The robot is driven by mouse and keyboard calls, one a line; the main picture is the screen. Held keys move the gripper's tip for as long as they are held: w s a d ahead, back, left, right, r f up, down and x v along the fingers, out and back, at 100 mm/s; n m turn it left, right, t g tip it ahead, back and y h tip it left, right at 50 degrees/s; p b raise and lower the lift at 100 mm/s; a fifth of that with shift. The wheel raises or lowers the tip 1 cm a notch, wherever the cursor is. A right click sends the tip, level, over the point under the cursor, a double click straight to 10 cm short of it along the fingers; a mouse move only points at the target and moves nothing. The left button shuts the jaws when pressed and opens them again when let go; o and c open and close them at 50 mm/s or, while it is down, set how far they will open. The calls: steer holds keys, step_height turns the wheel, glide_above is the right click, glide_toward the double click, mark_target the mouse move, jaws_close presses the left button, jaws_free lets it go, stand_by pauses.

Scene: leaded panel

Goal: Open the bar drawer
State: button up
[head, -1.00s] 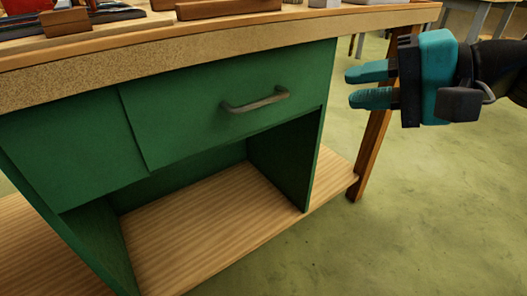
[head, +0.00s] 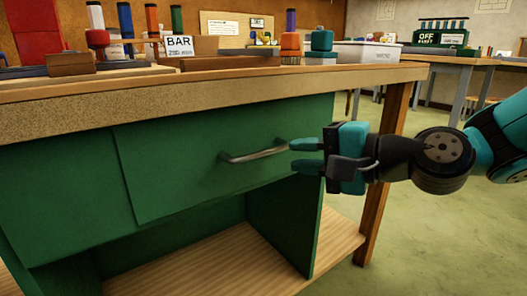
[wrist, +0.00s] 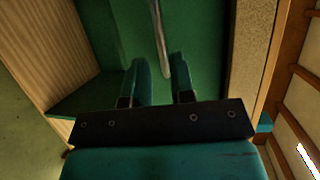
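The bar drawer is a green drawer front (head: 190,170) under the workbench top, with a grey metal bar handle (head: 255,154) on it. The drawer looks closed in the head view. My gripper (head: 298,155) is at the right end of the handle, its teal fingers pointing at the drawer side and set apart. In the wrist view the handle (wrist: 160,38) runs down to between the two open fingers (wrist: 160,75). The fingers are not closed on it, and I cannot tell whether either one touches it.
The bench top (head: 120,95) carries a BAR sign (head: 180,46), bottles, wooden blocks and a white box (head: 365,53). A wooden bench leg (head: 383,165) stands behind my gripper. An open shelf lies below the drawer. Floor at the right is clear.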

mark_target(267, 154)
steer(key=b+x, duration=0.1)
steer(key=x, duration=0.7)
steer(key=shift+d, duration=0.1)
jaws_close()
